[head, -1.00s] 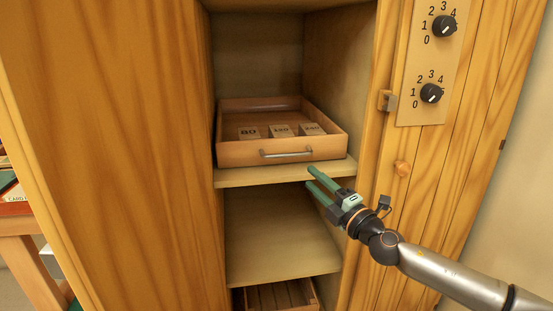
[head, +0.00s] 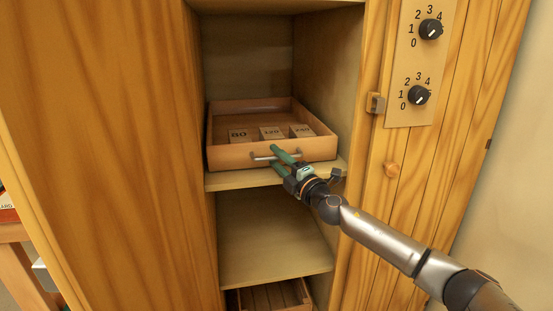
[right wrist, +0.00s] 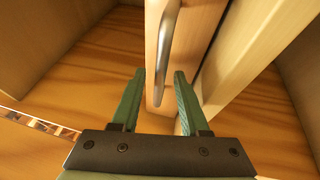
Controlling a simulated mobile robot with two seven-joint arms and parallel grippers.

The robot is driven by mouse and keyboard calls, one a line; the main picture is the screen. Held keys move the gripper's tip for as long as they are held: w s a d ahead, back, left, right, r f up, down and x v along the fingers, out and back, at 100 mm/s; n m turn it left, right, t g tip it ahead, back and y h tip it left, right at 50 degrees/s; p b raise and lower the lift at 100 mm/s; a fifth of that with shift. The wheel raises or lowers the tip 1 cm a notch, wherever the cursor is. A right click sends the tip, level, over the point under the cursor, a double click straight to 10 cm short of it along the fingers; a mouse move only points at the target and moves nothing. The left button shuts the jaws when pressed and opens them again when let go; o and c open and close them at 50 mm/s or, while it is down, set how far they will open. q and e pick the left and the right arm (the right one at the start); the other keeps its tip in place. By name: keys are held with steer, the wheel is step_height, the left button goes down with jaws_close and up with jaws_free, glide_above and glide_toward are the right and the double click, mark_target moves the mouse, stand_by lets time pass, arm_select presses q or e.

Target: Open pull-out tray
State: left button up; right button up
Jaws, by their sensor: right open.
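The pull-out tray (head: 232,157) is a shallow wooden box on the upper shelf of the cabinet, with several labelled blocks inside. A metal bar handle (head: 263,157) is on its front; it also shows in the right wrist view (right wrist: 164,50). My right gripper (head: 274,158) is open at the handle, its green fingers partly covering the handle's right part. In the right wrist view the open fingers (right wrist: 158,83) stand on either side of the tray's front, with the handle's end between them. I cannot tell whether they touch it. My left gripper is not in view.
The shelf (head: 228,181) under the tray has a narrow free front edge.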

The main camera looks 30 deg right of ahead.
steer(key=shift+w, duration=0.25)
steer(key=shift+c, duration=0.3)
jaws_close()
stand_by(1.0)
